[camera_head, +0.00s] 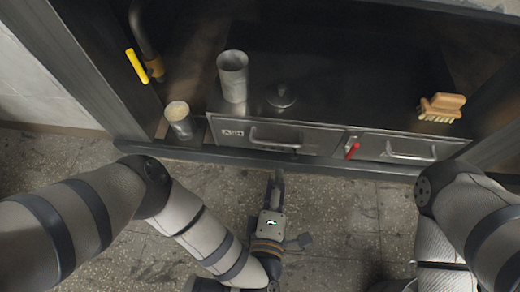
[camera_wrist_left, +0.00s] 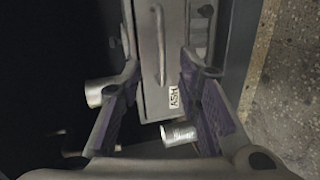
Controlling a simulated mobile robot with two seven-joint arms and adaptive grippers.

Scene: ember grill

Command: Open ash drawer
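The ash drawer (camera_head: 232,133) is a grey metal front with an ASH label and a bar handle (camera_head: 283,138), low in the grill unit. It looks shut, roughly flush with the unit. My left gripper (camera_head: 277,175) is below and in front of the handle, pointing at it, apparently not touching. In the left wrist view the fingers (camera_wrist_left: 160,65) are spread wide with nothing gripped. The drawer front (camera_wrist_left: 152,98), its label and the handle (camera_wrist_left: 160,40) show between and beyond them. My right arm is at the right, but its gripper does not show.
A second drawer (camera_head: 410,147) and a red lever (camera_head: 352,151) are right of the ash drawer. A tall metal cup (camera_head: 233,77), a lid (camera_head: 281,96) and a wooden brush (camera_head: 441,107) sit above. A smaller can (camera_head: 180,119) stands left. The floor in front is clear.

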